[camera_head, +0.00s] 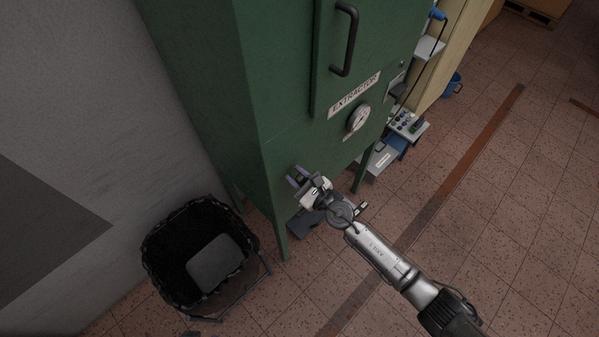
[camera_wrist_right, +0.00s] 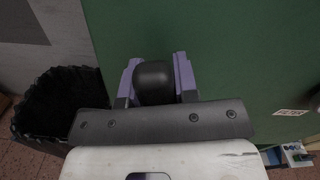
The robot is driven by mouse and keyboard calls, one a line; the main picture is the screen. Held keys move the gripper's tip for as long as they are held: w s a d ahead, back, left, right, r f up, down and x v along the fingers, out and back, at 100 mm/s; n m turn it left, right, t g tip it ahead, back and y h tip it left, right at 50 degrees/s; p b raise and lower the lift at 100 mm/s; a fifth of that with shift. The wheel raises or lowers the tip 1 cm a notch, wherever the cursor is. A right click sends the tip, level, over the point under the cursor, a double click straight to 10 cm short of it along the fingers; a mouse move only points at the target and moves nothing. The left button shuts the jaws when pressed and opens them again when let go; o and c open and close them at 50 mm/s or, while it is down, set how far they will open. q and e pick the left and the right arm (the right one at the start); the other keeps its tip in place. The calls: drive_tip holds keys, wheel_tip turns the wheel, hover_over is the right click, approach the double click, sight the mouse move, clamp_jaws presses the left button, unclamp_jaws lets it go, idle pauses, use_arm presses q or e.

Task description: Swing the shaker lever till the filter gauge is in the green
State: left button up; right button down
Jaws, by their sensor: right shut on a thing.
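The green extractor cabinet (camera_head: 300,110) stands on legs in the head view, with the round white filter gauge (camera_head: 358,118) on its front; its needle and coloured zones are too small to read. My right gripper (camera_head: 299,176) is at the cabinet's lower front, below and left of the gauge. In the right wrist view my right gripper (camera_wrist_right: 157,80) is shut on a black rounded knob, the shaker lever's knob (camera_wrist_right: 154,82), between its purple-grey fingers. The rest of the lever is hidden. My left gripper is in neither view.
A black lined bin (camera_head: 190,250) stands on the floor left of the cabinet, and its lining also shows in the wrist view (camera_wrist_right: 58,105). A bench with small items (camera_head: 405,125) stands to the right. The tiled floor in front is mostly clear.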

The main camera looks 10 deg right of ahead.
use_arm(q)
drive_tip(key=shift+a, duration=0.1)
use_arm(e)
drive_tip(key=shift+s+a, duration=0.1)
drive_tip(key=shift+a, duration=0.05)
drive_tip(key=c, duration=0.9)
unclamp_jaws()
drive_tip(key=shift+s+a+f, duration=0.1)
drive_tip(key=shift+a, duration=0.05)
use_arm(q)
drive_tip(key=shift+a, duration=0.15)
use_arm(e)
drive_tip(key=shift+s+d, duration=0.1)
drive_tip(key=shift+d, duration=0.15)
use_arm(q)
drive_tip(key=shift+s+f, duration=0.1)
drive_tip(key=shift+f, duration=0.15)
use_arm(e)
drive_tip(key=shift+v, duration=6.7)
